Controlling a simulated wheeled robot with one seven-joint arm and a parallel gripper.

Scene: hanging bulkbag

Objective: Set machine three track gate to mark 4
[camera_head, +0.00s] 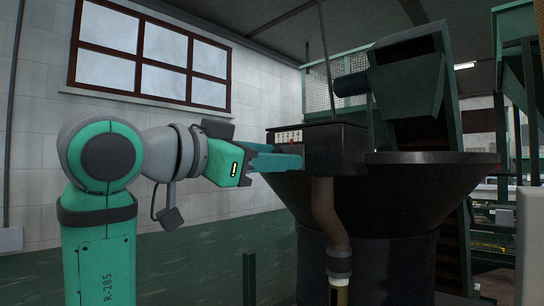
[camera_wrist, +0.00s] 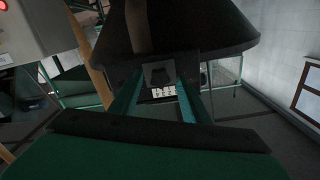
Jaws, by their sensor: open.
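The track gate's dark box (camera_head: 336,150) sits on the rim of the large black bowl (camera_head: 390,190). A white scale plate (camera_head: 290,137) with marks 1 to 4 is on the box's left side. A small reddish spot shows low on the plate, near 3; the exact setting is too small to tell. My gripper (camera_head: 298,161) is open, its fingers at the box just below the plate. In the wrist view my gripper (camera_wrist: 158,94) has one finger on each side of a dark block (camera_wrist: 160,75). The plate (camera_wrist: 164,92) shows between the fingers. Contact is not clear.
A brown pipe (camera_head: 328,220) drops below the box. A thin rod rises above it. A green hopper chute (camera_head: 412,80) stands behind the bowl. A green post (camera_head: 249,278) stands below my arm.

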